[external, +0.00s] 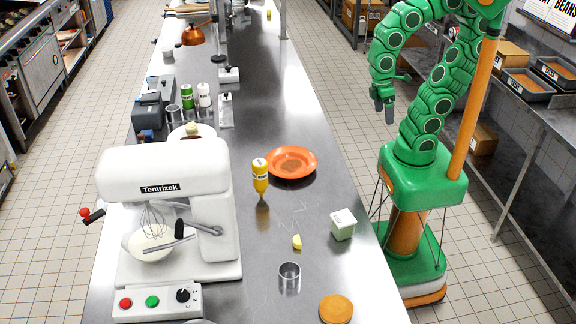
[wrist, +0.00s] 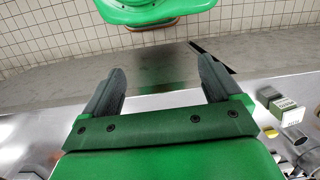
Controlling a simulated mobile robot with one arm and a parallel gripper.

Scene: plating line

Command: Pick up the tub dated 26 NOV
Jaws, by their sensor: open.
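A small white tub (external: 343,224) with a pale lid stands upright near the right edge of the steel counter in the external view. Its writing is too small to read, so I cannot tell if it says 26 NOV. My gripper (external: 384,112) hangs from the green arm, pointing down, past the counter's right edge and well behind the tub. In the wrist view my gripper (wrist: 160,88) is open, with nothing between its dark fingers. A box-like item with a printed white label (wrist: 284,108) shows at the right; I cannot tell what it is.
On the steel counter (external: 255,120) are an orange plate (external: 291,162), a yellow bottle (external: 260,177), a lemon wedge (external: 297,242), a metal cup (external: 289,278) and an orange disc (external: 336,308). A white mixer (external: 170,210) fills the left side. Counter around the tub is mostly clear.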

